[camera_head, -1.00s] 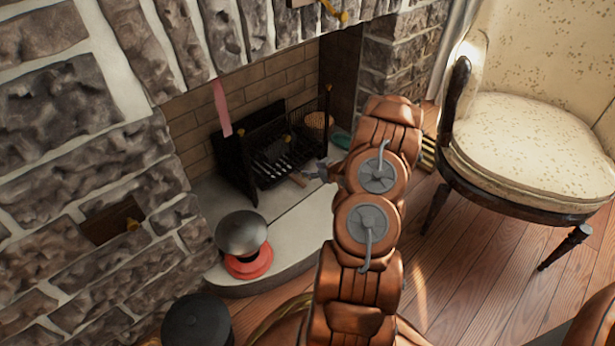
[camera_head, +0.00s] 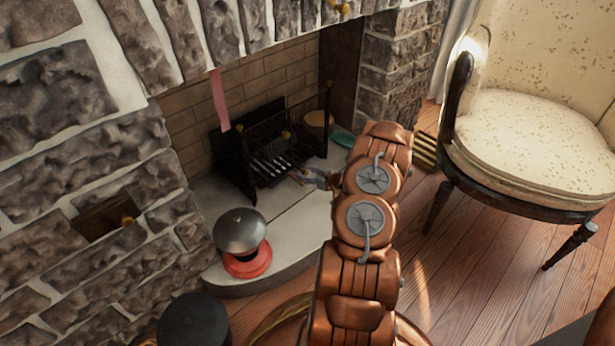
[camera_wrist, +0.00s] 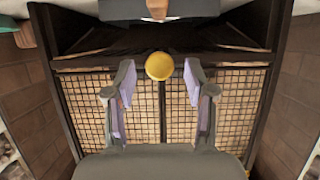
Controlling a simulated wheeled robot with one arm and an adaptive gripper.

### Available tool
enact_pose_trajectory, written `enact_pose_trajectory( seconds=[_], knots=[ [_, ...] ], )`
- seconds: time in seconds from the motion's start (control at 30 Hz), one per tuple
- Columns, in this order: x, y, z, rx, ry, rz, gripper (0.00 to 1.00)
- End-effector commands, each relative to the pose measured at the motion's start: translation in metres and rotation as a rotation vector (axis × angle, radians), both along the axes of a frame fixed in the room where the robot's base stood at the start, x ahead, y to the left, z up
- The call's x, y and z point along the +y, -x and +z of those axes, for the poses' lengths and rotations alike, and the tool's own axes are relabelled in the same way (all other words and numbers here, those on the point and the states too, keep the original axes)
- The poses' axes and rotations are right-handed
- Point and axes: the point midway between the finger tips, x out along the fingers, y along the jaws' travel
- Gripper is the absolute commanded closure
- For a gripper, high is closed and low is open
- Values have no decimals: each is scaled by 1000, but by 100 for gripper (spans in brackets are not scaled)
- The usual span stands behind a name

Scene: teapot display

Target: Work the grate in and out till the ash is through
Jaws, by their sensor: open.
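The black grate (camera_head: 262,178) stands in the brick fireplace in the head view, with pale bars across its front. My gripper (camera_head: 314,178) is low in front of it, small and partly covered by my arm. In the wrist view my gripper (camera_wrist: 158,80) is open, its two fingers apart. A round yellow knob (camera_wrist: 158,66) shows between the fingertips, in front of a dark frame with mesh panels (camera_wrist: 85,105). I cannot tell whether the fingers touch the knob. A yellow knob also shows on the grate in the head view (camera_head: 286,134). I cannot make out any ash.
A domed metal lid (camera_head: 240,231) sits over a red base (camera_head: 247,262) on the pale hearth (camera_head: 300,224). A cream armchair (camera_head: 525,135) stands to the right. A pink strip (camera_head: 219,100) hangs at the opening. A knobbed drawer (camera_head: 105,216) is in the stone wall.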

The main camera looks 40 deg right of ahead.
Motion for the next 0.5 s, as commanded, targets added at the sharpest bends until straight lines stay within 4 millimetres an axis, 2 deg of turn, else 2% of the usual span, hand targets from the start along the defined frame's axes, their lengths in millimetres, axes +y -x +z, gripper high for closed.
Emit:
enact_pose_trajectory(
  seconds=[0.13,0.4,0.5],
  knots=[
    [-1,-8,-4,-1,1,-1,45],
    [-1,-9,-3,0,1,-2,45],
    [-1,-9,-4,1,1,-2,54]
  ],
)
